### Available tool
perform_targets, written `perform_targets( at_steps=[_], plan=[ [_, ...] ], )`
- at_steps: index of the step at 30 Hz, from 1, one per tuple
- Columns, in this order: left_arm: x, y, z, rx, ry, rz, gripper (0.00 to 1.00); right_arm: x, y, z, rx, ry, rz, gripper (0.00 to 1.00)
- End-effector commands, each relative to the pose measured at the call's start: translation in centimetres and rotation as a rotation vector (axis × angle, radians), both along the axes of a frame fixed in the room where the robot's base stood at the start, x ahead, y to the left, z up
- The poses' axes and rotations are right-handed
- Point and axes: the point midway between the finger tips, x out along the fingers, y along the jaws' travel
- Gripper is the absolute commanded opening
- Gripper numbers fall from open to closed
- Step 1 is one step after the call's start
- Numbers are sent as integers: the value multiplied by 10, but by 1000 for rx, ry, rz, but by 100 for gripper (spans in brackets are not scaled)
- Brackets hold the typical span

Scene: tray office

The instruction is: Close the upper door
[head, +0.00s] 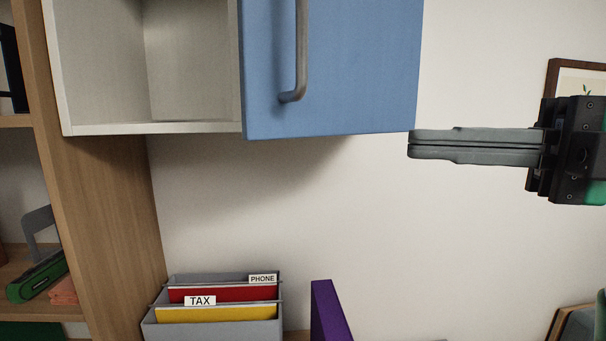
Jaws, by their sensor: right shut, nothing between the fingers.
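The upper cabinet (100,129) hangs on the wall at the upper left, with an open compartment showing inside. Its blue door (350,75) stands open to the right of the compartment and carries a vertical metal handle (301,50). The top of the door and cabinet is out of the frame. My right gripper (412,145) comes in from the right with its fingers shut and empty. Its fingertips are at the door's lower right corner, just below the edge. I cannot tell whether they touch it. My left gripper is not in view.
A wooden shelf unit (100,210) stands at the left. Below the cabinet are a grey file holder (215,331) with red and yellow folders and a purple upright item (328,315). A framed picture (575,78) hangs behind my right gripper. The wall space below the door is clear.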

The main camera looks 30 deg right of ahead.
Motion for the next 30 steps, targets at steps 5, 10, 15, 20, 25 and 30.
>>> perform_targets(
  at_steps=[5,10,15,20,25,30],
  plan=[
    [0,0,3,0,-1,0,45,6,8,2,1,-2,6,0],
    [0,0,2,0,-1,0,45,26,30,2,1,-4,11,0],
    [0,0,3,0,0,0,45,51,58,2,2,-3,13,0],
    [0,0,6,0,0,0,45,76,77,3,3,0,10,0],
    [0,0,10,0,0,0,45,100,76,3,2,-2,9,0],
    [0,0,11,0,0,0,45,108,76,2,1,-4,7,0]
  ],
)
